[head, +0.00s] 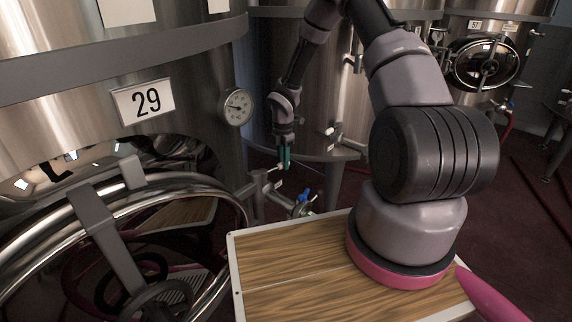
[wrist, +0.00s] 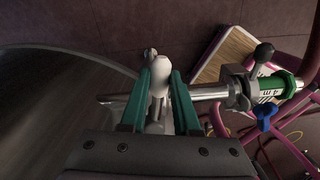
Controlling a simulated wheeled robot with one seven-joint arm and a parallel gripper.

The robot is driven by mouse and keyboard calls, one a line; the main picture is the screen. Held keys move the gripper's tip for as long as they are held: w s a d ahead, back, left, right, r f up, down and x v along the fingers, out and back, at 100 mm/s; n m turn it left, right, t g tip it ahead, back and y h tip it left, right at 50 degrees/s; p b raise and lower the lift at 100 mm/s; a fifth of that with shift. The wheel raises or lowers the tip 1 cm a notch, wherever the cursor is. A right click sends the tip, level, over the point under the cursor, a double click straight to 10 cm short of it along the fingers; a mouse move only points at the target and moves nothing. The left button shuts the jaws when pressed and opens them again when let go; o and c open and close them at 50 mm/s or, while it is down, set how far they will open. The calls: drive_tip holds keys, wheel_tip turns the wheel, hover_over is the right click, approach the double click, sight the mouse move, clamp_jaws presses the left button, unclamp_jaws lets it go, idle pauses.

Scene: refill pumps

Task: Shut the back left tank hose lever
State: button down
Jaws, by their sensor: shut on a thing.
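My gripper (head: 284,158) reaches down between the tanks, its green fingers low by the pipework. In the wrist view my gripper (wrist: 162,76) has its two fingers closed on either side of a white rounded lever end (wrist: 160,62). In the head view the held lever is small and mostly hidden by the fingers. A metal pipe (wrist: 205,93) runs right from behind the fingers to a valve with a black ball-ended lever (wrist: 262,53) and a blue handle (wrist: 265,113). The blue handle also shows in the head view (head: 304,194).
Tank 29 (head: 75,110), with a round hatch (head: 205,190), fills the left. Another steel tank (head: 325,90) stands behind my gripper. A wood-topped cart (head: 285,270) is in front. Pink frame tubes (wrist: 290,148) lie right in the wrist view. Dark floor is open at right.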

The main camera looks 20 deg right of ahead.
drive_tip(key=shift+w+a+n, duration=0.25)
drive_tip(key=shift+w+n, duration=0.25)
drive_tip(key=shift+n, duration=0.1)
drive_tip(key=shift+w+a+n, duration=0.2)
drive_tip(key=shift+w+n, duration=0.25)
drive_tip(key=shift+n, duration=0.15)
drive_tip(key=shift+w+r, duration=0.1)
drive_tip(key=c, duration=0.6)
unclamp_jaws()
drive_tip(key=shift+a, duration=0.1)
drive_tip(key=shift+c, duration=0.2)
wheel_tip(320, 180, up, 11)
